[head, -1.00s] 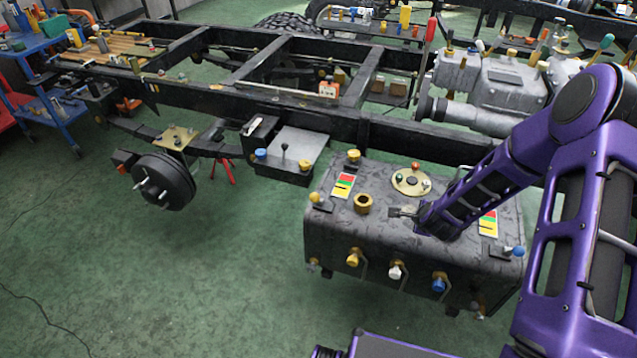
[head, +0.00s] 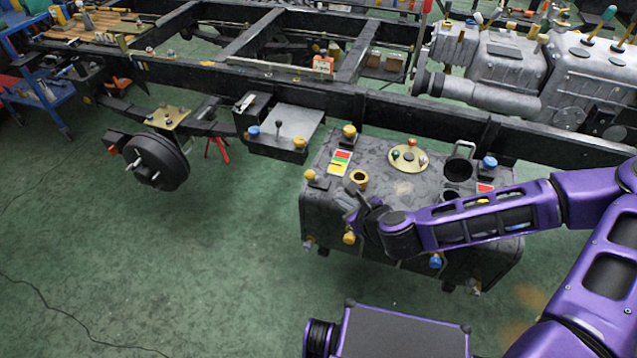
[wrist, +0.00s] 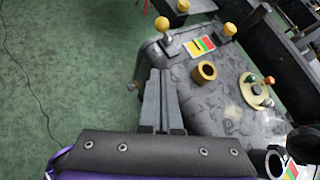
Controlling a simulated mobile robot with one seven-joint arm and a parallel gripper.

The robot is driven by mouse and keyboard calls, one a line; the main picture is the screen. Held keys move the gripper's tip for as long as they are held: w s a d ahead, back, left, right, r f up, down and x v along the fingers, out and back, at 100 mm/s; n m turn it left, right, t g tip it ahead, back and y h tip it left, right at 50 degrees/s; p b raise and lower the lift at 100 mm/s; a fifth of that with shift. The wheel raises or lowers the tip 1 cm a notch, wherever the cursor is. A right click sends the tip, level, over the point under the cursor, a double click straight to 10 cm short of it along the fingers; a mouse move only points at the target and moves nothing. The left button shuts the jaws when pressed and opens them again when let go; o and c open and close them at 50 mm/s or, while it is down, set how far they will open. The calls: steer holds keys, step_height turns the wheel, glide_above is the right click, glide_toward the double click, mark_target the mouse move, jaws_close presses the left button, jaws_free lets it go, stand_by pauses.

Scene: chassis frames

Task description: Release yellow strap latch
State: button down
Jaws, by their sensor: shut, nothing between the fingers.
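A dark metal tank (head: 325,215) hangs beside the truck frame. On its front face a yellow knob (head: 349,238), likely the yellow strap latch, shows just below my gripper. My gripper (head: 350,194) is shut and empty at the tank's front top edge, left of centre. In the wrist view my gripper (wrist: 160,74) has its fingers together, near the tank edge; the front yellow knob does not show there. Contact with the tank cannot be told. A blue front knob (head: 435,261) is to the right; my arm hides the middle of the front face.
On the tank top stand a brass filler neck (head: 359,178), yellow knobs (head: 310,175) and (head: 349,131), a round plate (head: 409,158) and a black ring (head: 459,164). The brake drum (head: 155,162) hangs to the left. The green floor (head: 200,280) in front is clear.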

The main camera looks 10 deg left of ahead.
mark_target(311, 177)
steer(key=a+r+b+x, duration=0.1)
steer(key=r+x, duration=0.1)
steer(key=x, duration=1)
steer(key=shift+w+a+b, duration=0.35)
steer(key=shift+w+a, duration=0.1)
steer(key=shift+w, duration=0.1)
steer(key=shift+w+r+g+p, duration=0.25)
steer(key=shift+r+g+p, duration=0.05)
steer(key=shift+p, duration=0.6)
